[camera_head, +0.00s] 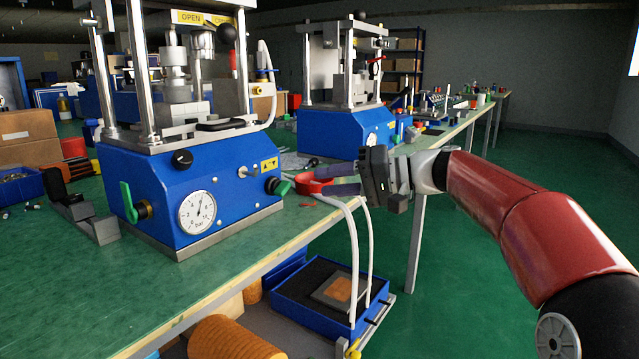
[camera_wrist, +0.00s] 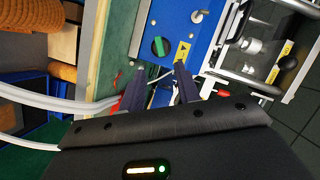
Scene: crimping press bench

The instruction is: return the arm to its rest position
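My arm reaches in from the right in the head view, its red links stretched toward the bench. My gripper (camera_head: 322,180) is at the front edge of the green bench (camera_head: 60,262), just right of the near blue press (camera_head: 225,195). Its two dark fingers are apart, and I see nothing held between them. In the wrist view my gripper (camera_wrist: 159,68) is also open, with the fingertips toward the press's blue panel (camera_wrist: 168,18), its green knob and yellow label. A red item (camera_head: 312,184) shows by the fingers; I cannot tell whether they touch it.
White hoses (camera_head: 352,250) hang from the bench edge close below my gripper. A blue tray (camera_head: 290,300) sits on a lower shelf with an orange spool (camera_head: 225,340). A second press (camera_head: 335,130) stands behind. The green floor at right is clear.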

